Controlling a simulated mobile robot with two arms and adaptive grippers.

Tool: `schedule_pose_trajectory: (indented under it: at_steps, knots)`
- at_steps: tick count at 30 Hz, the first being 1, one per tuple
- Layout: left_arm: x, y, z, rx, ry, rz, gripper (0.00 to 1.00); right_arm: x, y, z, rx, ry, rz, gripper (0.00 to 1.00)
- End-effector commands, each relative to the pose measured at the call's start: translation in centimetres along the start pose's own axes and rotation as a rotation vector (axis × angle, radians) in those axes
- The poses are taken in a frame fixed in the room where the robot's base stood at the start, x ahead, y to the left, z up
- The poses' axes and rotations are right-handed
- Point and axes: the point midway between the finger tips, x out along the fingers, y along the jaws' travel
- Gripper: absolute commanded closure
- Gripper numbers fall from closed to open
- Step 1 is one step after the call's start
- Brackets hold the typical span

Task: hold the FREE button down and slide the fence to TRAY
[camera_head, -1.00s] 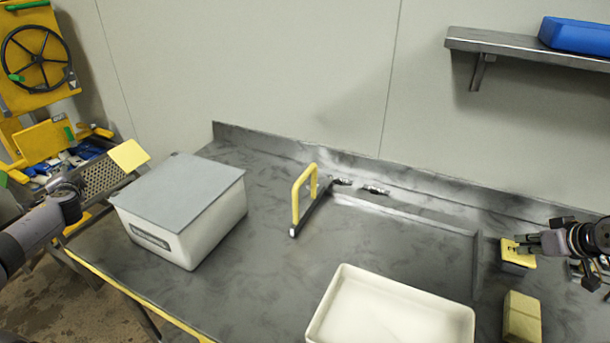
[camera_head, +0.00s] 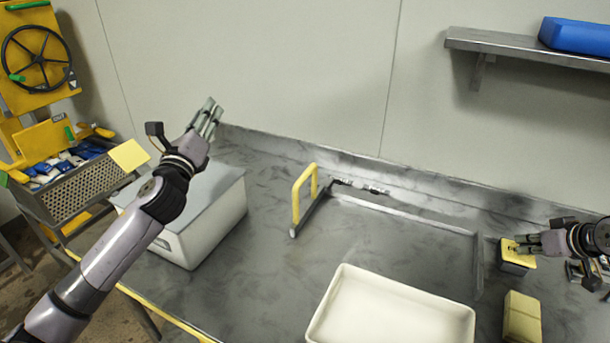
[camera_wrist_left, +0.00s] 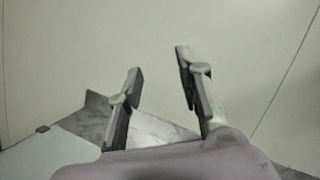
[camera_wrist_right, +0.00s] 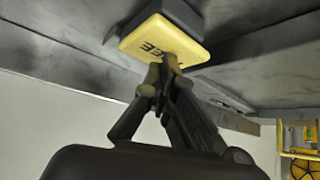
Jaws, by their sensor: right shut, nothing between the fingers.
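The fence (camera_head: 315,208) is a dark bar with a yellow handle (camera_head: 297,197) on the bench, at the left end of a rail. My left gripper (camera_head: 210,113) is open and empty above the grey-lidded box, left of the handle and apart from it. It also shows open in the left wrist view (camera_wrist_left: 158,62). My right gripper (camera_head: 520,246) is shut with nothing held, its tips at the yellow top of the FREE button block (camera_head: 516,262). In the right wrist view the tips touch or nearly touch the FREE button (camera_wrist_right: 160,42); how far it is pressed I cannot tell.
A white tray (camera_head: 338,287) sits at the bench front. A plain yellow block (camera_head: 521,318) stands below the FREE button. The grey-lidded white box (camera_head: 228,213) is under my left arm. A shelf (camera_head: 500,45) holds a blue bin.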

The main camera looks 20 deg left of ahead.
Motion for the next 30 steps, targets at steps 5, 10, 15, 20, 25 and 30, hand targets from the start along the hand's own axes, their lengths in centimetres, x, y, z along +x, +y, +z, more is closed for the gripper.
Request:
schedule_pose_trajectory:
  at_steps: [5, 10, 15, 20, 25, 30]
  knots:
    - [-5.7, -3.6, -12.5, 0.160, 0.218, -0.072, 0.67, 0.2, -0.1, 0.2, 0.000, -0.005, -0.001, 1.00]
    - [-9.9, -6.9, -18.5, 0.254, 0.326, -0.152, 0.67, 0.2, 0.0, 0.2, 0.000, -0.005, -0.001, 1.00]
    - [-11.6, -8.4, -20.6, 0.294, 0.362, -0.190, 0.67, 0.2, 0.0, 0.2, 0.000, -0.005, -0.001, 1.00]
    - [-10.5, -8.8, -21.3, 0.299, 0.364, -0.195, 0.67, 0.2, -0.1, 0.2, 0.000, -0.005, -0.001, 1.00]
    - [-7.6, -9.2, -22.4, 0.298, 0.362, -0.194, 0.67, 0.2, -0.1, 0.2, 0.000, -0.005, -0.001, 1.00]
    - [-4.5, -9.6, -23.8, 0.297, 0.364, -0.192, 0.67, 0.2, -0.1, 0.2, 0.000, -0.005, -0.001, 1.00]
